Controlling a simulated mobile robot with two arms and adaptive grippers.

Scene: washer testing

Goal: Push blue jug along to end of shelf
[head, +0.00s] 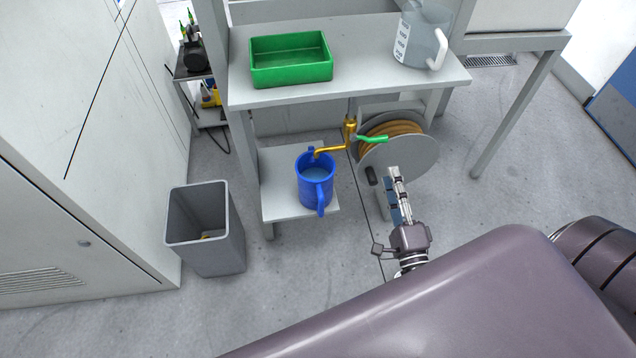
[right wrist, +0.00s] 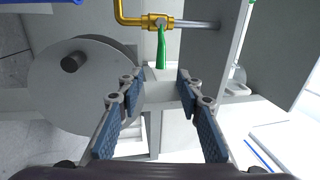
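The blue jug (head: 313,188) stands upright on the low grey shelf (head: 282,208), under the spout of a brass tap (head: 349,132) with a green lever. Its handle points toward the front of the shelf, and it seems to hold some water. My right gripper (head: 393,185) is to the right of the jug and apart from it, in front of the hose reel. In the right wrist view my right gripper (right wrist: 158,92) is open and empty, with the green tap lever (right wrist: 161,47) beyond its fingers. My left gripper is not in view.
A hose reel (head: 398,160) stands right of the low shelf. Above, the bench top (head: 360,80) holds a green tray (head: 290,60) and a clear measuring jug (head: 420,38). A grey bin (head: 205,228) stands left of the shelf. The floor in front is open.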

